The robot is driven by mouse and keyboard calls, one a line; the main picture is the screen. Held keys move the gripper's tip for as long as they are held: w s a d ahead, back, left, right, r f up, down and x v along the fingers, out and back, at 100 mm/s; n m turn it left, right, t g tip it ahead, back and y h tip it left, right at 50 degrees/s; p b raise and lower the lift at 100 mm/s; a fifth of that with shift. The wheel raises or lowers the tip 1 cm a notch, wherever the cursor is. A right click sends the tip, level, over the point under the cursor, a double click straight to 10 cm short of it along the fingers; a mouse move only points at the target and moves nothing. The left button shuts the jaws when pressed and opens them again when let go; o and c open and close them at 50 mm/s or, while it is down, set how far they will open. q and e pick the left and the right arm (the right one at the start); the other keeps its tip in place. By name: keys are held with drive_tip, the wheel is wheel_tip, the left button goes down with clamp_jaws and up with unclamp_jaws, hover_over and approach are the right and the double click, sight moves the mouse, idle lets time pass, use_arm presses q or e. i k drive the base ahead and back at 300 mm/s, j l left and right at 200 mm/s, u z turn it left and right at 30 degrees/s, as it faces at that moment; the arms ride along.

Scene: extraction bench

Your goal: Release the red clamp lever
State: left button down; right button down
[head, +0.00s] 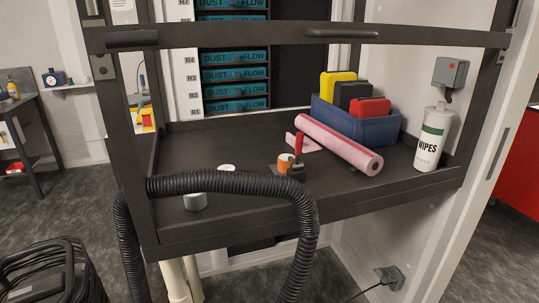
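The red clamp lever (299,144) stands roughly upright on the bench tray, near its middle. Its lower end meets a small dark clamp body (292,177). An orange cylindrical piece (285,163) sits at the clamp, just left of the lever. The pink roll (338,145) lies right behind the lever; I cannot tell if they touch. Neither of my grippers shows in the head view.
A black corrugated hose (235,184) arches across the tray's front edge (350,208). A blue bin (355,122) with yellow, black and red cases and a wipes canister (431,138) stand right. A dark frame bar (230,38) crosses above. The tray's left is mostly clear.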

sight(295, 164)
drive_tip(key=i+l, duration=0.1)
drive_tip(key=l, duration=0.55)
drive_tip(key=l+u, duration=0.2)
drive_tip(key=l, duration=0.25)
drive_tip(key=l+u, duration=0.15)
drive_tip(key=l, duration=0.25)
drive_tip(key=l+u, duration=0.2)
drive_tip(key=l, duration=0.25)
drive_tip(key=k+l+u, duration=0.15)
drive_tip(key=l, duration=0.25)
drive_tip(key=k+l+u, duration=0.2)
drive_tip(key=l, duration=0.25)
drive_tip(key=l+u, duration=0.15)
drive_tip(key=l, duration=0.25)
